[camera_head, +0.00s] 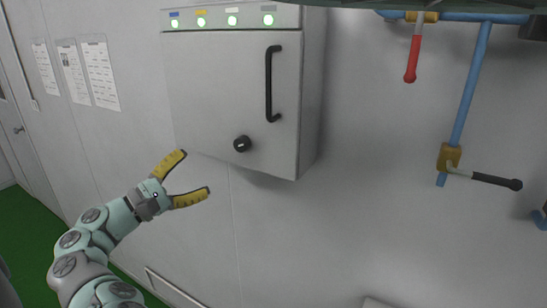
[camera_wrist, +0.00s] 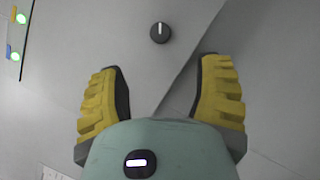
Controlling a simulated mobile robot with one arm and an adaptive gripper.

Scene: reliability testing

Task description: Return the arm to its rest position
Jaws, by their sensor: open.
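My gripper (camera_head: 197,173) has two yellow ridged fingers and is open and empty. In the head view it is at the lower left, on my pale green arm (camera_head: 93,235), below and left of a black knob (camera_head: 242,144). The knob is on the lower front of a grey cabinet (camera_head: 225,95). In the wrist view my gripper (camera_wrist: 160,88) has its fingers spread wide. The knob (camera_wrist: 160,33) shows beyond the fingertips, between their lines, with its white mark pointing upright. The fingers appear apart from the knob.
The cabinet has a vertical black handle (camera_head: 270,84) and several lit green indicators along its top. To the right are blue pipes (camera_head: 470,85), a red-ended lever (camera_head: 411,62) and a black-ended valve handle (camera_head: 496,182). Paper sheets hang on the left wall. The wall below the cabinet is mostly clear.

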